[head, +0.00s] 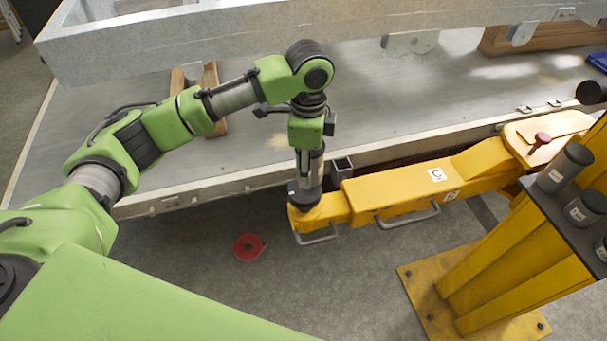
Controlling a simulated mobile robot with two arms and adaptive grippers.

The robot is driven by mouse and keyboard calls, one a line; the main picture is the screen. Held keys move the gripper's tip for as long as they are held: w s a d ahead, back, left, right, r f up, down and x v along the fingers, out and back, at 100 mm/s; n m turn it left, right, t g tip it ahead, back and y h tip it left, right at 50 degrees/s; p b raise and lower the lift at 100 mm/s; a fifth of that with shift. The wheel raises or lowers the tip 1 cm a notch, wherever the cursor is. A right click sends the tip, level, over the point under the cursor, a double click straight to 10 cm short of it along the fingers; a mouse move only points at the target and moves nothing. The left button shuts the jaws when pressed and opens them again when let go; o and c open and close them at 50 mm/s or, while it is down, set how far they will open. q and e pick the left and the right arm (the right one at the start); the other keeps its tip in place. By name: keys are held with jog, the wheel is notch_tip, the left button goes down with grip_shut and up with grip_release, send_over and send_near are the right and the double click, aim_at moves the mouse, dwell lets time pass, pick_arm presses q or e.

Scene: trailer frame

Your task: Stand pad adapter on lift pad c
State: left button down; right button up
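The yellow lift arm (400,190) carries a white "C" label and reaches left to its end. A dark round lift pad c (303,198) sits at that end, mostly covered from above. My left gripper (309,172) points straight down right over the pad. A grey cylindrical shape shows between my wrist and the pad. I cannot tell how much of it is gripper and how much a pad adapter, nor whether the fingers are closed. Dark cylindrical adapters (565,167) with white labels stand on the rack at the right. My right gripper is out of view.
The yellow lift post (490,265) stands on a bolted base plate at the lower right. A galvanized trailer frame (230,35) runs across the top above a grey platform (390,95). Wooden blocks rest on the platform.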

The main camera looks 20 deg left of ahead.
pick_arm(q)
jog(key=shift+s+a+f, duration=0.1)
jog(key=shift+f, duration=0.05)
jog(key=f, duration=0.1)
jog(key=f+p, duration=0.1)
jog(key=shift+s+a+f+p, duration=0.2)
jog(key=shift+a+f+p, duration=0.1)
jog(key=shift+f, duration=0.1)
jog(key=shift+w+d+f, duration=0.1)
jog(key=shift+f, duration=0.35)
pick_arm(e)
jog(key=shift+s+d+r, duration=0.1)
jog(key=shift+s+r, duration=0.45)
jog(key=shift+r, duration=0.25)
pick_arm(q)
jog(key=c, duration=1.2)
grip_release()
jog(key=shift+f, duration=0.1)
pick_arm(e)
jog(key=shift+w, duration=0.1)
